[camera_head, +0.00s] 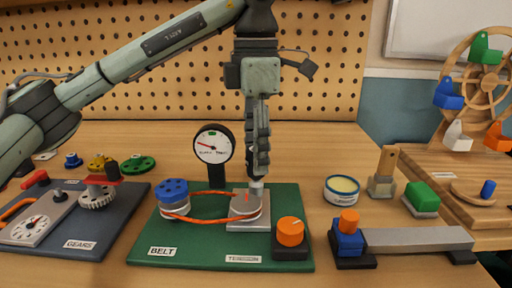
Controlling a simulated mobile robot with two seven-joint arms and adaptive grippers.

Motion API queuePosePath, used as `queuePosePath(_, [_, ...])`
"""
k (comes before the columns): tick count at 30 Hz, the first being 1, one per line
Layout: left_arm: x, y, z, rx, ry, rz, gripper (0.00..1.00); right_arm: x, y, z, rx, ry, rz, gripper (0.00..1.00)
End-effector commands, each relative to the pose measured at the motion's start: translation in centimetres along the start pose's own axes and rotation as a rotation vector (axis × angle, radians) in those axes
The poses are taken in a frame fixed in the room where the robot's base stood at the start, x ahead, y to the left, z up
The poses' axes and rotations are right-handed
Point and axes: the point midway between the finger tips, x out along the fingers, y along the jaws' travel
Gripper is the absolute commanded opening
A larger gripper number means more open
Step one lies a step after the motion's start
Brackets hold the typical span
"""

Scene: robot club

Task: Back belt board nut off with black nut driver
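The green belt board (196,249) lies at the front middle of the table. It carries a blue pulley (173,193), an orange belt (205,192), a grey plate (240,222), an orange knob (290,232) and a round gauge (213,145). My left gripper (259,172) points straight down over the grey plate. Its fingertips are at a small light-grey piece (257,188), which may be the nut or its post. The fingers show edge-on, so I cannot tell whether they grip it. I cannot make out a black nut driver for certain. My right gripper is out of view.
A round tin (342,188), a green-topped block (422,197) and a grey bar (418,239) stand at right. A pegboard (150,60) rises behind.

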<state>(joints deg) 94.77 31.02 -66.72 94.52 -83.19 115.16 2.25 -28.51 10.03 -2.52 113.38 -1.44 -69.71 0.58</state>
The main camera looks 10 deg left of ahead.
Motion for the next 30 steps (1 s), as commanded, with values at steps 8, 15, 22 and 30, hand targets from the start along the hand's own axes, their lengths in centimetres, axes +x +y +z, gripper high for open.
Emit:
queuePosePath(8, [-0.02, 0.01, -0.01, -0.002, 0.0, 0.0, 0.1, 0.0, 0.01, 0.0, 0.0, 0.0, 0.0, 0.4])
queuePosePath(15, [0.0, 0.02, -0.01, -0.128, 0.0, 0.001, 0.0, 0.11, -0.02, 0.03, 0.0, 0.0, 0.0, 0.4])
queuePosePath(22, [-0.04, 0.05, -0.01, -0.54, -0.001, 0.002, 0.0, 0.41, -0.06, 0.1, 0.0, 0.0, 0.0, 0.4])
queuePosePath(30, [-0.06, 0.04, -0.02, -0.991, -0.002, 0.002, 0.0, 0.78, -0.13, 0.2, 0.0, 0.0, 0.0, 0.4])
